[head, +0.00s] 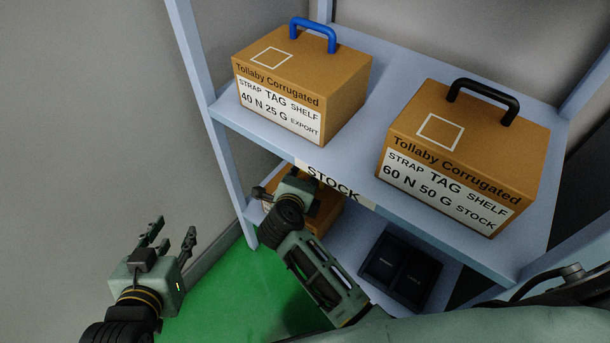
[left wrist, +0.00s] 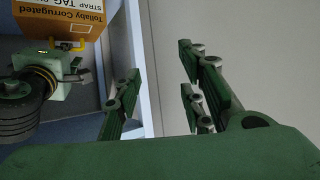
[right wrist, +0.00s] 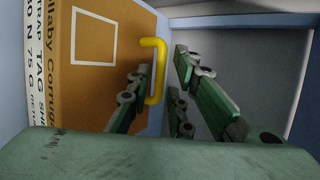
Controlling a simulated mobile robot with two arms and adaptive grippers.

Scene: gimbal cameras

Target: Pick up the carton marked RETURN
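A brown carton (head: 326,215) with a yellow handle (right wrist: 158,70) sits on the lower shelf, mostly hidden in the head view by my right arm and the upper shelf. The carton also shows in the left wrist view (left wrist: 60,14). My right gripper (head: 290,186) is open beside it; in the right wrist view the handle is near the left finger, its upper part between the fingers, and contact cannot be told. My left gripper (head: 172,236) is open and empty, away from the shelves.
On the upper shelf (head: 352,150), a blue-handled carton marked EXPORT (head: 300,85) and a black-handled carton marked STOCK (head: 465,160) stand apart. A dark two-part tray (head: 398,270) is on the lower shelf. A shelf post (head: 205,90) stands left. Green floor (head: 235,290) is clear.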

